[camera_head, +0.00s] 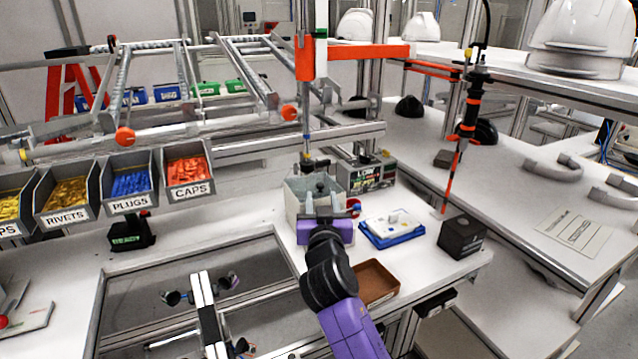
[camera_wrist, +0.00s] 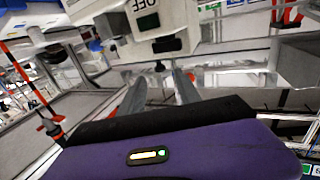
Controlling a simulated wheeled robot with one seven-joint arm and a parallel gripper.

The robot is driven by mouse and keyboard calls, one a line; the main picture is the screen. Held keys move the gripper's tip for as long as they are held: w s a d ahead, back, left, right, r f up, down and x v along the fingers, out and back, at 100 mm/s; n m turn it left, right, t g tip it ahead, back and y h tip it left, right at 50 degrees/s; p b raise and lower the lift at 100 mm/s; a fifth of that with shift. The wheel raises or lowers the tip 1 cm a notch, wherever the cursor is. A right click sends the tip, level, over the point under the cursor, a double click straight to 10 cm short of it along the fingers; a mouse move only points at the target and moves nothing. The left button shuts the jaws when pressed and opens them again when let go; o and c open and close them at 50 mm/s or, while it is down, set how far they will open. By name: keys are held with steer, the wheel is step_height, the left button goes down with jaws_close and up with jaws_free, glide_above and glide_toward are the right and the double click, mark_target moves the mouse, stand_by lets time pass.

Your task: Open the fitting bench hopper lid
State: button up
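A pale grey-green box (camera_head: 299,207), which looks like the hopper, stands on the bench behind my gripper. My gripper (camera_head: 323,196) is in front of its right part and hides much of it, so I cannot tell the lid's state. In the wrist view my gripper (camera_wrist: 160,84) has its two grey fingers apart, with nothing visible between them. I cannot tell whether the fingers touch anything.
A box marked LOW (camera_head: 368,172) stands behind right. A blue-edged tray (camera_head: 392,236), a black cube (camera_head: 462,238) and a brown tray (camera_head: 376,282) lie right of my arm. Labelled bins (camera_head: 130,203) stand left. An orange-ended beam (camera_head: 365,52) crosses above.

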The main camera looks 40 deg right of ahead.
mark_target(320, 187)
steer(key=p+x, duration=0.1)
steer(key=x, duration=0.6)
steer(key=shift+w+d+p, duration=0.1)
steer(key=shift+w+p, duration=0.05)
steer(key=shift+p, duration=0.15)
steer(key=shift+c, duration=0.3)
jaws_close()
stand_by(0.8)
